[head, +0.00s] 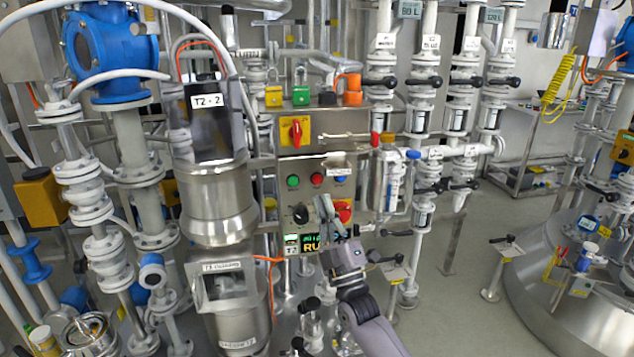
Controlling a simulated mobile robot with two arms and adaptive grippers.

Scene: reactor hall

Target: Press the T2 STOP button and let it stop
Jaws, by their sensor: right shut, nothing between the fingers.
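A grey control panel (276,187) stands near the middle. Its upper row holds a green button (292,181), a red button (317,179) and a blue button (341,179); their labels are too small to read. I take the red one as the T2 STOP button. My right gripper (324,203) is shut and empty, its fingertips just below the red button in the picture; I see no contact with it. A green-lit display (300,243) below, partly hidden by my gripper, shows "T2" and letters starting "RU". My left gripper is out of view.
A black knob (299,214) sits left of my fingertips and a red mushroom-shaped control (343,210) close on their right, partly covered. A yellow box with a red rotary switch (295,132) is above.

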